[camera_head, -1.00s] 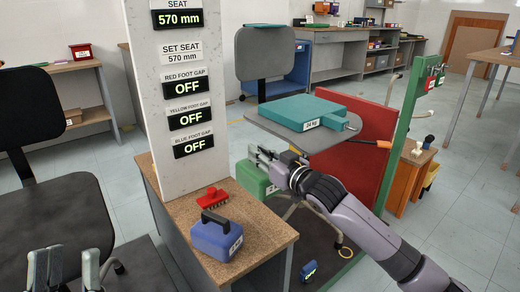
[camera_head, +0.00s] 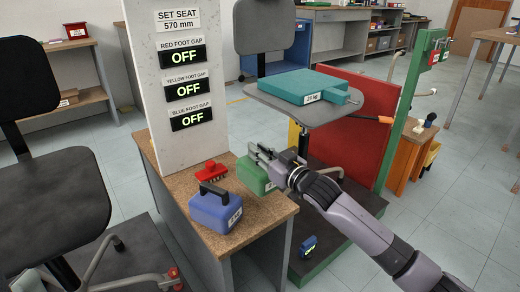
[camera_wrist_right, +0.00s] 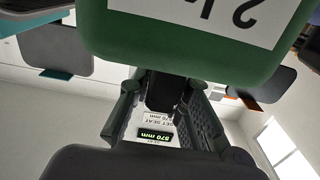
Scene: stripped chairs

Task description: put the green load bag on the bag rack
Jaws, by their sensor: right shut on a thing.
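The green load bag (camera_head: 254,176) hangs from my right gripper (camera_head: 264,157), which is shut on it. In the head view the bag appears at the right back corner of a speckled-top bench (camera_head: 236,240); whether it touches the bench is unclear. In the right wrist view the bag's green side (camera_wrist_right: 110,35) and white label fill the top, with my right gripper's fingers (camera_wrist_right: 165,100) below it. I cannot tell for certain which furniture is the bag rack. My left gripper is out of view.
A blue bag (camera_head: 216,208) and a red brush-like object (camera_head: 211,171) stand on the bench beside a white display panel (camera_head: 170,90). A teal 24 kg block (camera_head: 304,86) lies on a grey seat (camera_head: 345,105). A black chair (camera_head: 55,210) stands left.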

